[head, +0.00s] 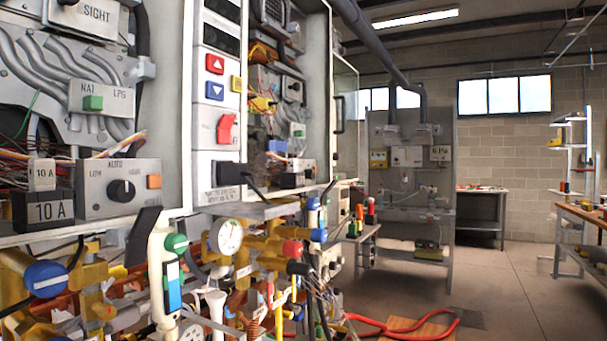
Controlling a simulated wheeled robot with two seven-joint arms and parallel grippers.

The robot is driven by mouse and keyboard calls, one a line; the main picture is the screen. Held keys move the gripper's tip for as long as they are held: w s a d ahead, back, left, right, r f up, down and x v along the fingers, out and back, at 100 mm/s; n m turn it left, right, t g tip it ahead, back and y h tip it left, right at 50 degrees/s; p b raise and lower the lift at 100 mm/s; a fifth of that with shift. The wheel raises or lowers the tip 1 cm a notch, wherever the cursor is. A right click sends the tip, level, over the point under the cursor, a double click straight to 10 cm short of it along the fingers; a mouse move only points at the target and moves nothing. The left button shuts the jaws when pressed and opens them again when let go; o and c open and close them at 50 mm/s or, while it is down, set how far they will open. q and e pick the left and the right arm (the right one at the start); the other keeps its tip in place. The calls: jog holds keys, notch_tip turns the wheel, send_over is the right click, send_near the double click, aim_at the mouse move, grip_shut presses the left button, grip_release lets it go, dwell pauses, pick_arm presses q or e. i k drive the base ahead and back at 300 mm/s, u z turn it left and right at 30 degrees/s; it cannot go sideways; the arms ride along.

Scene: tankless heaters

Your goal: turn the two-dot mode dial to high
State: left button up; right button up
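A grey mode panel (92,205) marked LOW, AUTO and HIGH is in the open heater cabinet at the left of the head view. A round black dial (122,190) sits in its middle, below AUTO, with HIGH to its upper right. A small light mark shows on the dial, but its exact setting is hard to read. I cannot make out two dots on this panel. Neither of my grippers shows in the head view.
Blocks marked 10 A (50,210) stand beside the panel. A NAT/LPG switch (93,103) is above it. Below are a gauge (225,237), a blue valve knob (45,279) and crowded pipes. A red hose (400,329) lies on the floor. Open floor is at right.

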aim_at(310, 173)
jog(key=z, duration=1.55)
jog(key=i, duration=2.6)
jog(key=u, duration=3.2)
